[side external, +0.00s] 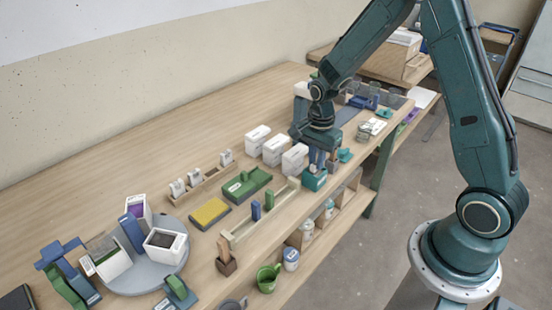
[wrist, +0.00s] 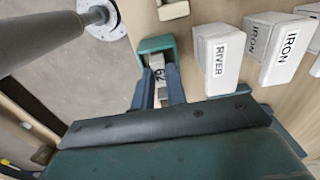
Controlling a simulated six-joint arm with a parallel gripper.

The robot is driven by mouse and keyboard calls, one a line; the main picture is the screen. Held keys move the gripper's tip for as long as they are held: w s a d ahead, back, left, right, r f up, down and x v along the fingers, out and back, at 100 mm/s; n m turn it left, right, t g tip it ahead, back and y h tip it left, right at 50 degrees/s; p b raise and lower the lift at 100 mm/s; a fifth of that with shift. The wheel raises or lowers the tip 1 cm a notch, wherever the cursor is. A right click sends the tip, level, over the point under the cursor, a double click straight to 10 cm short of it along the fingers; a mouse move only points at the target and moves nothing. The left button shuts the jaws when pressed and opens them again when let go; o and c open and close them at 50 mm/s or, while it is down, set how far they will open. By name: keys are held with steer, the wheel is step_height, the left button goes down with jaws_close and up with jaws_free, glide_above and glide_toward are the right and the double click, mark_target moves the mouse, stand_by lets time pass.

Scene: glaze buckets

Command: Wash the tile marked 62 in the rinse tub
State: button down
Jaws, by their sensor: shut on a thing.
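The tile marked 62 (wrist: 160,76) is pale with dark digits and sits between the two fingers of my gripper (wrist: 160,88) in the wrist view. My gripper is shut on it. A small teal box (wrist: 155,44) lies just beyond the tile, and the tile's far end overlaps it in the picture. In the side view, my gripper (side external: 318,160) points down right above this teal box (side external: 314,181); the tile is hidden there. I cannot tell whether the tile is inside the box or above it. No vessel reads as the rinse tub.
White boxes stand beside my gripper, one marked RIVER (wrist: 217,60) and others marked IRON (wrist: 284,48). A green tray (side external: 247,186), a yellow sponge-like block (side external: 210,214) and a round grey turntable (side external: 168,275) with containers lie further left. The table's back left is clear.

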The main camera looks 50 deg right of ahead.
steer(key=shift+r, duration=2.55)
steer(key=shift+r, duration=0.1)
steer(key=shift+r, duration=1.45)
steer(key=shift+r, duration=0.1)
